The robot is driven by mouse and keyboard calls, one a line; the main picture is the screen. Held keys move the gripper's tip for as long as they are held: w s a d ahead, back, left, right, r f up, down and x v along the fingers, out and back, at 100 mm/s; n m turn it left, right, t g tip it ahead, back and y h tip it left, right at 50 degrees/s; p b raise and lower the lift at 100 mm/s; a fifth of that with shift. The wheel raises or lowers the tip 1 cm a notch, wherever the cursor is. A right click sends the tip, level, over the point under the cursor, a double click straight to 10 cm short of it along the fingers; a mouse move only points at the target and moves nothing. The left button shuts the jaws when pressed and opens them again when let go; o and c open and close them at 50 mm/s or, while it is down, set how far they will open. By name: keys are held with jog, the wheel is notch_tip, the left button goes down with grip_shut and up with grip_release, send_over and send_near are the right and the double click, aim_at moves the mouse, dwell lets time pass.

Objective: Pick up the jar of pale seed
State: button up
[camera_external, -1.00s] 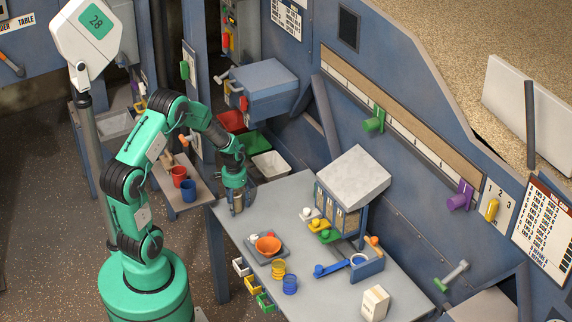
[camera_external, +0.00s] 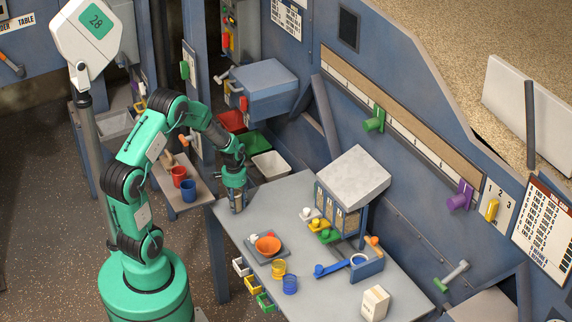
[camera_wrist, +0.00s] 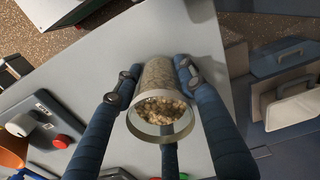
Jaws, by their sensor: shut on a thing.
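The jar of pale seed (camera_wrist: 158,85) is a clear, round, open-topped jar with beige seed inside. It shows in the wrist view between the dark blue fingers of my gripper (camera_wrist: 157,82), which are shut on its sides. In the external view my gripper (camera_external: 237,205) points down at the far left corner of the grey table (camera_external: 225,222). The jar is mostly hidden by the fingers there. I cannot tell whether its base touches the table.
A scale with an orange bowl (camera_external: 268,244), yellow rings (camera_external: 278,268) and blue rings (camera_external: 290,284) stand nearer the front. A seed hopper (camera_external: 353,178) stands at the back. A white carton (camera_external: 374,302) is at the right. Red and blue cups (camera_external: 188,190) stand on a side shelf.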

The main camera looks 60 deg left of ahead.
jog(key=shift+r, duration=0.7)
notch_tip(320, 180, up, 2)
jog(key=shift+r+p, duration=0.25)
jog(key=shift+p, duration=0.45)
jog(key=s+d+p, duration=0.1)
jog(key=s+d, duration=0.3)
jog(key=s, duration=0.3)
jog(key=s+d+p, duration=0.1)
jog(key=s+d, duration=0.3)
jog(key=s, duration=0.3)
jog(key=shift+r+p, duration=0.4)
jog(key=shift+r, duration=0.05)
